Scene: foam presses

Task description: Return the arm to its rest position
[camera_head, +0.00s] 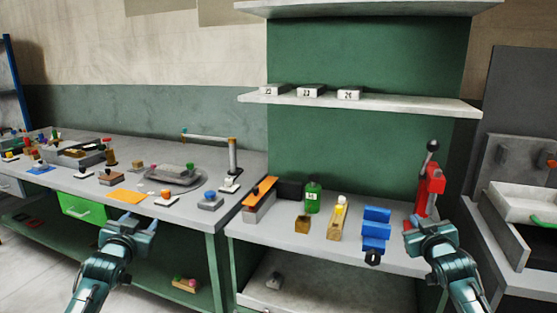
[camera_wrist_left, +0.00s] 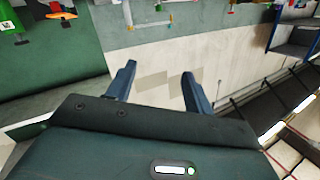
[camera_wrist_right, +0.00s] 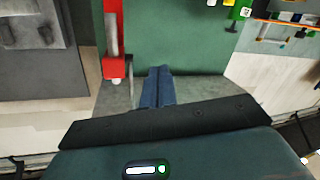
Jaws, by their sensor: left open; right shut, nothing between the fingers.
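My left gripper (camera_head: 133,224) is open and empty in the head view, in front of the left table and its green drawer. Its two fingers stand apart in the left wrist view (camera_wrist_left: 160,85). My right gripper (camera_head: 426,229) is at the right of the head view, close to the front edge of the right table, just below the red press. In the right wrist view (camera_wrist_right: 158,86) its two fingers lie together with nothing between them.
The left table (camera_head: 225,160) carries many small items. A shelf (camera_head: 400,103) hangs behind. The air before both tables is clear.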

